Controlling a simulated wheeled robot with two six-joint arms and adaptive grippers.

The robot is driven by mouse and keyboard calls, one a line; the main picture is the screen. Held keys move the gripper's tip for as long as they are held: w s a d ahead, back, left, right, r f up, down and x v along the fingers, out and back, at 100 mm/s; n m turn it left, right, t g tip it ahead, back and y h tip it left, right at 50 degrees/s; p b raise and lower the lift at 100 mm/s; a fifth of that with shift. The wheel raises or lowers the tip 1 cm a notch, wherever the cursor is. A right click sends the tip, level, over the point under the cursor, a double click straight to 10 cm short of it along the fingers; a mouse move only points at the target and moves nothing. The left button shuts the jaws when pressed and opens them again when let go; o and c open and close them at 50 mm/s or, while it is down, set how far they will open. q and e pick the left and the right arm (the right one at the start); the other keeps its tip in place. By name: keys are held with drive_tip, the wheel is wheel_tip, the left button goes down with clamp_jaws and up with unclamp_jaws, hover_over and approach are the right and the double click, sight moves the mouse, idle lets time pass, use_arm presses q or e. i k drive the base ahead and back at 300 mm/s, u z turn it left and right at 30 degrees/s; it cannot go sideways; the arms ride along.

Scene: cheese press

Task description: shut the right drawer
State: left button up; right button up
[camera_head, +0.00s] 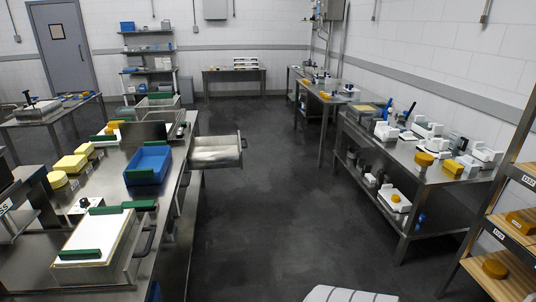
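A steel drawer (215,152) sticks out to the right from the aisle side of the left steel table, toward its far end. It is pulled well open; its inside shows and looks empty. Its handle (242,143) is on the front panel, which faces the aisle. It is the only drawer I see open, and I take it as the right drawer. Other dark handles (147,241) show nearer along the same table side. Neither of my grippers is in view, and nothing touches the drawer.
The left table (112,190) holds a blue tray (148,165), yellow cheese blocks (69,163) and a white board with green bars. The dark aisle floor (270,210) is clear. A steel table (400,148) and a wooden rack (512,250) stand on the right.

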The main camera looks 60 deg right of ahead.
sight(213, 152)
drive_tip(key=z, duration=0.4)
drive_tip(key=k, duration=0.9)
drive_tip(key=z, duration=1.6)
drive_tip(key=i, duration=0.75)
drive_tip(key=z, duration=0.8)
drive_tip(key=i, duration=1.2)
drive_tip(key=u, duration=1.1)
drive_tip(key=i, duration=1.75)
drive_tip(key=u, duration=0.4)
drive_tip(key=i, duration=1.05)
drive_tip(key=u, duration=0.55)
